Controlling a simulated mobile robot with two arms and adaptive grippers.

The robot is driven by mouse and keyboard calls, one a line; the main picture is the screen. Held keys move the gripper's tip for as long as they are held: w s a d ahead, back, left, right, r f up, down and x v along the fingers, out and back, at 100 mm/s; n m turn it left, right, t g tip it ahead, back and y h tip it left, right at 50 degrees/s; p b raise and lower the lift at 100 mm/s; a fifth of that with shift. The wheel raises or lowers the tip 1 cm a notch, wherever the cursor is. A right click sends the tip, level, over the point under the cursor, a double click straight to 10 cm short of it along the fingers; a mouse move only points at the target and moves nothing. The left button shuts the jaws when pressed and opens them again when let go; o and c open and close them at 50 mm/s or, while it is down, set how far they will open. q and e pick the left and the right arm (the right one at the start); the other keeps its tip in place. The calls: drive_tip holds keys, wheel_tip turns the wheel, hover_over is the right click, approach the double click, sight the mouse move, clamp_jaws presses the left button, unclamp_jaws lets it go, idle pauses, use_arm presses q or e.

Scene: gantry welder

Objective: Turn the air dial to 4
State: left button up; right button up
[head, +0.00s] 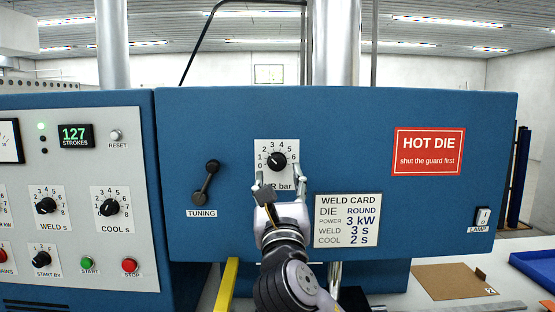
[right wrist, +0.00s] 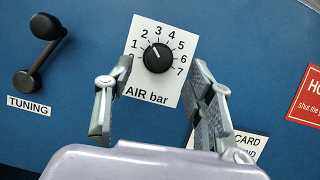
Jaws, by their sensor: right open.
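The air dial (head: 276,161) is a round black knob on a white plate marked "AIR bar" on the blue panel. It also shows in the right wrist view (right wrist: 158,58), where its white pointer line points up and left, at about 2. My right gripper (head: 279,176) is in front of the plate's lower part. In the right wrist view my right gripper (right wrist: 162,66) has its fingers apart, one on each side of the dial, with clear gaps to the knob. Whether the fingertips reach the panel I cannot tell. My left gripper is not in view.
A black tuning lever (head: 206,182) is left of the dial. A weld card (head: 347,220) is at lower right, a red hot die sign (head: 429,151) and a lamp switch (head: 482,217) further right. A grey panel (head: 76,240) with several knobs and buttons stands at left.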

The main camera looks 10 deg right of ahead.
sight(277, 165)
drive_tip(key=p+x, duration=0.1)
drive_tip(key=x, duration=0.2)
drive_tip(key=shift+w+r, duration=0.2)
drive_tip(key=shift+w, duration=0.35)
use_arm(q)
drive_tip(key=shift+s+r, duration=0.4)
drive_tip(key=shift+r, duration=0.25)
use_arm(e)
drive_tip(key=c, duration=1.2)
